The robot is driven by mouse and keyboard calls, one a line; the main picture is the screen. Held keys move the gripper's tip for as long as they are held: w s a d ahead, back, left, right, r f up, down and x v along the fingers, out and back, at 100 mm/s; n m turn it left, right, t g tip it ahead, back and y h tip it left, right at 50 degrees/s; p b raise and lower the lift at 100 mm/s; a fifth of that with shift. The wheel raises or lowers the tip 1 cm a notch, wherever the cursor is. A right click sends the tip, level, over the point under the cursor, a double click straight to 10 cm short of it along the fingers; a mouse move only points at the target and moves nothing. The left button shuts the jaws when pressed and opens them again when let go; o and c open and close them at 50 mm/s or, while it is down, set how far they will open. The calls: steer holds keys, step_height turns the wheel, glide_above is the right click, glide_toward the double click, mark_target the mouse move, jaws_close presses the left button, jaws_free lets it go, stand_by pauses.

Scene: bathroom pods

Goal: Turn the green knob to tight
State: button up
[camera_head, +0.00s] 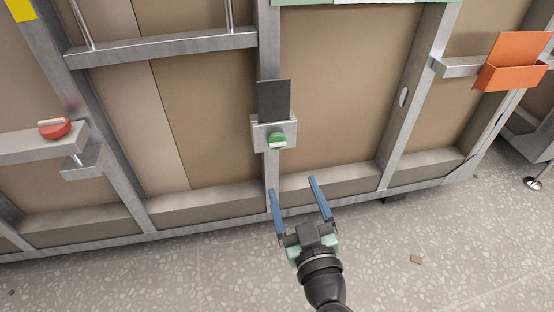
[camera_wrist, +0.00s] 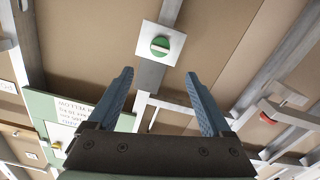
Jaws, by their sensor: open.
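The green knob (camera_head: 277,140) is a round disc with a pale bar across it, on a light metal plate (camera_head: 259,136) fixed to a vertical post. It also shows in the wrist view (camera_wrist: 160,46), on its square plate, above and between the fingertips. My gripper (camera_head: 295,183) has two blue fingers spread wide with nothing between them. In the head view it is below and slightly right of the knob, apart from it. In the wrist view the fingers (camera_wrist: 160,72) point toward the plate without touching it. I see no mark for tight.
A black panel (camera_head: 273,100) stands just above the knob. A red knob (camera_head: 55,128) sits on a metal ledge at left. An orange holder (camera_head: 512,75) is at upper right. Metal posts and a low rail frame the wall. The speckled floor is mostly clear.

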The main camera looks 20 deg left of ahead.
mark_target(278, 144)
steer(key=b+x, duration=0.2)
steer(key=x, duration=1)
steer(key=shift+w+a+r, duration=0.1)
steer(key=shift+w+a, duration=0.15)
steer(key=shift+c, duration=0.3)
jaws_close()
